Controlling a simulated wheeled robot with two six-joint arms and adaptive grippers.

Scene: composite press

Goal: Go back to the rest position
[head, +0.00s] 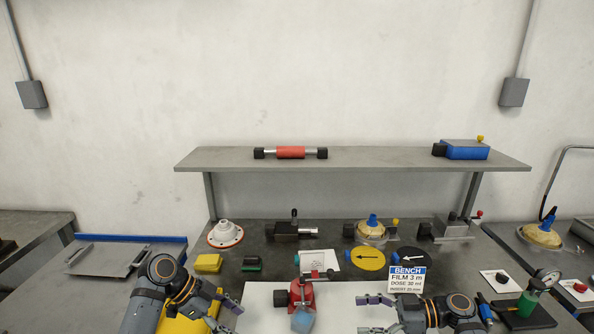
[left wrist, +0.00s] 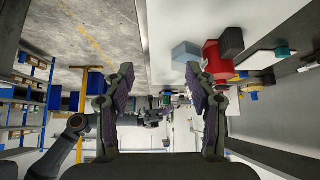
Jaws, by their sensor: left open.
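My left gripper (head: 232,312) is low in the head view, left of the white work surface, with its fingers apart. In the left wrist view its two fingers (left wrist: 161,88) stand wide apart with nothing held between them. My right gripper (head: 364,315) is over the right part of the white surface, pointing left, its fingers apart and empty. A red device (head: 300,292) with a black knob and a pale blue translucent block (head: 303,320) stand between the two grippers. Both also show beyond the right finger in the left wrist view, the red device (left wrist: 215,62) and the block (left wrist: 186,51).
Behind the grippers are yellow (head: 208,262) and dark green blocks, a white flanged part (head: 225,234), yellow (head: 368,257) and black arrow discs, and a bench sign (head: 407,279). A raised shelf (head: 370,159) spans the back. A green bottle with gauge (head: 528,302) stands right.

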